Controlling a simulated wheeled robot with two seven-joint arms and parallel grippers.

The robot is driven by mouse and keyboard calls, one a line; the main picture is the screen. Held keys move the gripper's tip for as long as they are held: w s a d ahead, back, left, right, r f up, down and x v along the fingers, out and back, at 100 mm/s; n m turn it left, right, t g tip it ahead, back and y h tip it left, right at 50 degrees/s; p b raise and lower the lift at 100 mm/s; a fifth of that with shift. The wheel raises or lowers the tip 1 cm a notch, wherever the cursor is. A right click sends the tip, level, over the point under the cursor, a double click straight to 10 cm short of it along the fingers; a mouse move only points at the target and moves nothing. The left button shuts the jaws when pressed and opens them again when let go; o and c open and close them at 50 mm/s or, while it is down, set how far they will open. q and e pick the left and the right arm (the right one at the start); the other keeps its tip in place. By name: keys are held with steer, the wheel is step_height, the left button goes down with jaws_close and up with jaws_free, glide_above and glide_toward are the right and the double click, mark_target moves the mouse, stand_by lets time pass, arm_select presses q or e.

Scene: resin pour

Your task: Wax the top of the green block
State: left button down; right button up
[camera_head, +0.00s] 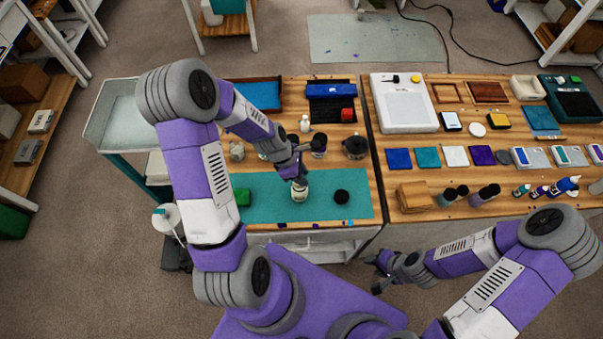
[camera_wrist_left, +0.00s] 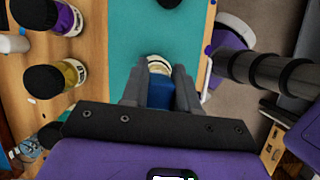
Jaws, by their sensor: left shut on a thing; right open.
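The green block (camera_head: 243,196) lies on the left part of the teal mat (camera_head: 270,207). A small white jar (camera_head: 299,192) stands on the mat to its right. My left gripper (camera_head: 299,180) is right over this jar, pointing down, and is shut on a blue thing (camera_wrist_left: 160,92) that shows between its fingers. A pale rim (camera_wrist_left: 159,62) shows just beyond the fingertips in the left wrist view. I cannot tell whether the blue thing touches the jar. A round black piece (camera_head: 341,196) lies on the mat to the right. My right gripper (camera_head: 382,272) is open and empty, in front of the tables.
Dark-capped bottles (camera_head: 319,144) and a black-topped pot (camera_head: 356,147) stand behind the mat. A dark tray (camera_head: 333,112) holds a red block (camera_head: 347,115). The right table carries a white scale (camera_head: 402,103), coloured squares and bottles. The mat around the green block is clear.

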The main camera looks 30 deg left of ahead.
arm_select(q)
steer(key=shift+f+b, duration=0.45)
steer(key=shift+f, duration=0.1)
stand_by(1.7)
step_height(320, 180, up, 7)
steer(key=p, duration=0.6)
steer(key=shift+r, duration=0.1)
stand_by(0.8)
